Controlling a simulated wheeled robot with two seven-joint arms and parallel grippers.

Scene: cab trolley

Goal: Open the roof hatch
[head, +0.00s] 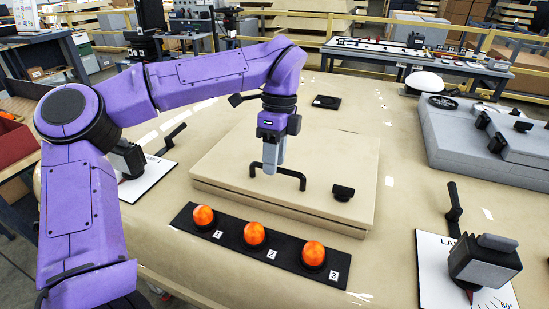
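The roof hatch (225,165) is a beige square panel in the middle of the roof. It lies flat on a slightly larger base, with a thin dark seam along its front edge. A small black latch-like knob (343,192) sits to the right of the handle. My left gripper (274,168) points down at the handle, its grey fingers over the bar's middle. The fingers hide that part of the bar, so I cannot tell whether they are clamped on it. My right gripper is not in view.
A black panel with three orange domes, 1 (203,216), 2 (254,234) and 3 (312,253), lies in front of the hatch. Black levers on white plates stand at left (172,139) and right (454,208). A grey raised unit (460,145) occupies the right side.

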